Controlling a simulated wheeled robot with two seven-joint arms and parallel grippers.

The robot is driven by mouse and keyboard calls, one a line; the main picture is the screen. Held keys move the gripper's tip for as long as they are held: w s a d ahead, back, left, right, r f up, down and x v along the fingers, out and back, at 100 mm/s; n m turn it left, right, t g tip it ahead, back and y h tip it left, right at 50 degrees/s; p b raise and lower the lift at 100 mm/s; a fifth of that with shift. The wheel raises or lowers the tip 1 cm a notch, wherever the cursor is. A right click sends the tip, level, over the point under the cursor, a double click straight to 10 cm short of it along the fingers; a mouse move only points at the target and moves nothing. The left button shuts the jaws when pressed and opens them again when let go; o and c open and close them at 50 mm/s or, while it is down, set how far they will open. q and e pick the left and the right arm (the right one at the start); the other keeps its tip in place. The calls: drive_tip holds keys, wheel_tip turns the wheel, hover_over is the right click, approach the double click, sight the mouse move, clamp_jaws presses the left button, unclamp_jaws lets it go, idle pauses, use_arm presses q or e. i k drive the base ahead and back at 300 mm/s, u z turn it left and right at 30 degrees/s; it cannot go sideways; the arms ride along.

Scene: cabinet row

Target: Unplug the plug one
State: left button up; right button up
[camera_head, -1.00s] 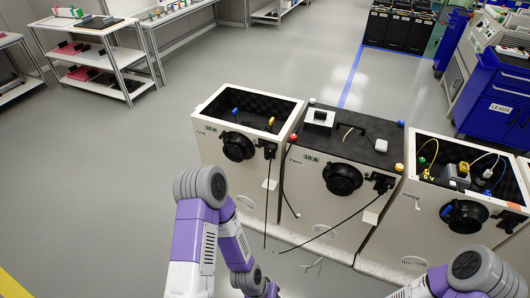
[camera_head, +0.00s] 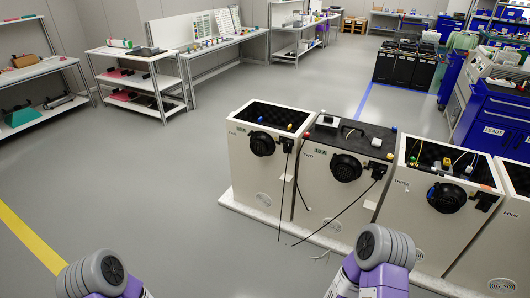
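Cabinet one (camera_head: 257,182) is the leftmost pale box of the row, with an open top and a round black fan (camera_head: 261,143) on its face. Plug one (camera_head: 287,146) is a small black plug at the upper right of that face and appears seated in its socket. Its black cable (camera_head: 281,205) hangs down the front.
Cabinet two (camera_head: 330,190) stands close to the right, with its own black plug (camera_head: 377,172) and a slanting cable. Cabinet three (camera_head: 428,225) and cabinet four (camera_head: 510,240) follow. Open grey floor lies left and in front, with shelf carts (camera_head: 140,80) at the back.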

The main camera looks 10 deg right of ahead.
sight(289, 144)
drive_tip(key=u, duration=0.3)
drive_tip(key=i, duration=0.7)
drive_tip(key=u, duration=0.3)
drive_tip(key=i, duration=1.75)
drive_tip(key=z, duration=1.45)
drive_tip(key=i, duration=0.8)
drive_tip(key=z, duration=0.9)
